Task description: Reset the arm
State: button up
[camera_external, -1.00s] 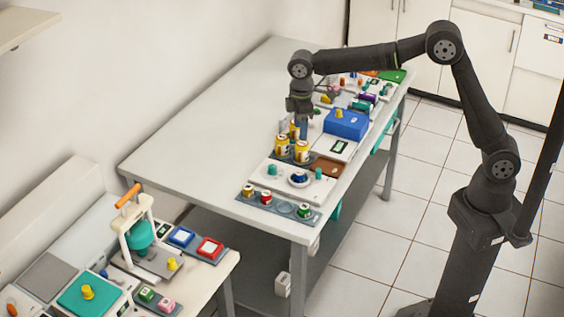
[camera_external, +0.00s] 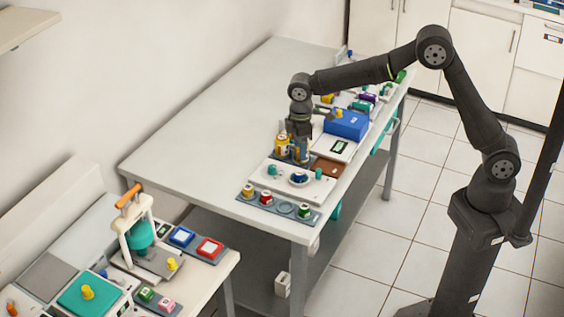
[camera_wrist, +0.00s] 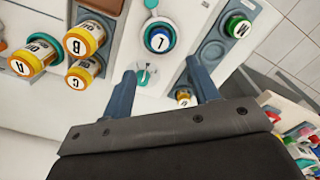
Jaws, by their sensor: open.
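My gripper (camera_external: 300,138) hangs pointing down over the near end of the long table, right at the yellow bottles (camera_external: 282,147). It partly hides the right-hand bottle. In the wrist view my gripper (camera_wrist: 160,76) is open, its two blue fingers apart with nothing held between them. Yellow-orange bottles marked A (camera_wrist: 24,65), B (camera_wrist: 82,40) and C (camera_wrist: 80,76) stand to the left of the fingers. Whether a finger touches a bottle cannot be told.
A white panel with a blue round part (camera_wrist: 158,40) lies ahead of the fingers, beside a grey strip with a green-topped jar (camera_wrist: 238,27). A blue box (camera_external: 346,124) stands behind. The long table's left side (camera_external: 220,110) is clear.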

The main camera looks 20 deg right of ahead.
aim_at(300, 173)
notch_tip(300, 173, down, 10)
jog(key=shift+r, duration=0.4)
